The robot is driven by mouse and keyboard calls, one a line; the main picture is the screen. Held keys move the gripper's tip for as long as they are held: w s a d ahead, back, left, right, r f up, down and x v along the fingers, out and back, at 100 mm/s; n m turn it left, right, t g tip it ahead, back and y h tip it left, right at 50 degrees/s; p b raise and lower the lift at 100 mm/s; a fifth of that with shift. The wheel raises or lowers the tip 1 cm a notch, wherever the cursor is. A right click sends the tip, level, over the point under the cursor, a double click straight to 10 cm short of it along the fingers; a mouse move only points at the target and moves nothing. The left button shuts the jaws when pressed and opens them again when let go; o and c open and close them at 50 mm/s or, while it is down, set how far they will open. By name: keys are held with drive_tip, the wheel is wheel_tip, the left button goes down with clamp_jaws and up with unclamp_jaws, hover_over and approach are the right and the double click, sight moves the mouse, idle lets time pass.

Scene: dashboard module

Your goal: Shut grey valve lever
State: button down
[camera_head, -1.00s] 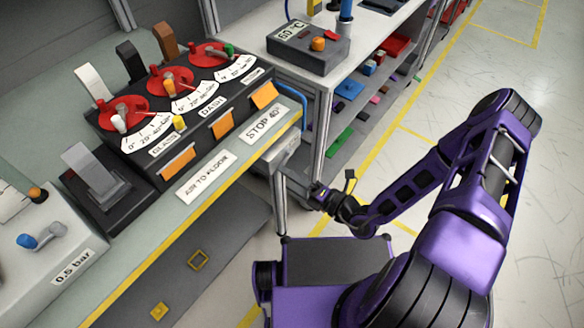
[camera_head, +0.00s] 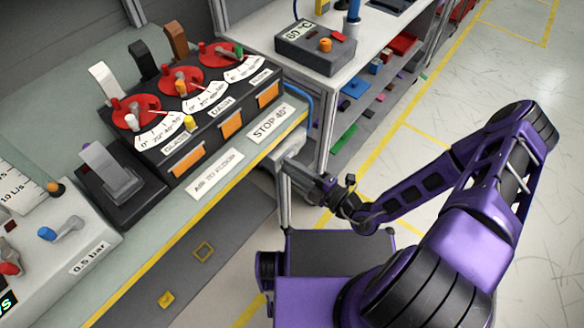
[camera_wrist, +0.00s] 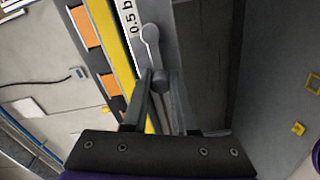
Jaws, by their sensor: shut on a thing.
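The grey valve lever (camera_wrist: 151,45) shows in the wrist view as a slim handle with a rounded end, beside the yellow bench edge. It runs down to a round grey part (camera_wrist: 160,81) between my fingertips. My gripper (camera_wrist: 161,90) is shut on the lever at this near end. In the head view my gripper (camera_head: 298,172) is at the bench's right front corner, below the STOP 45° label (camera_head: 270,124). There the lever is mostly hidden by my gripper and cannot be made out clearly.
The yellow bench edge (camera_head: 220,206) runs close to my gripper. A dial panel (camera_head: 210,125) with red discs and orange tabs stands on the bench. A shelf unit (camera_head: 327,115) with a 60 °C box (camera_head: 315,48) is behind. Open floor (camera_head: 480,75) lies to the right.

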idle(0.5)
drive_tip(key=c, duration=0.7)
unclamp_jaws()
drive_tip(key=shift+d, duration=0.1)
drive_tip(key=v, duration=1.7)
drive_tip(key=shift+s+b, duration=0.2)
drive_tip(key=shift+b, duration=0.25)
drive_tip(key=shift+d, duration=0.1)
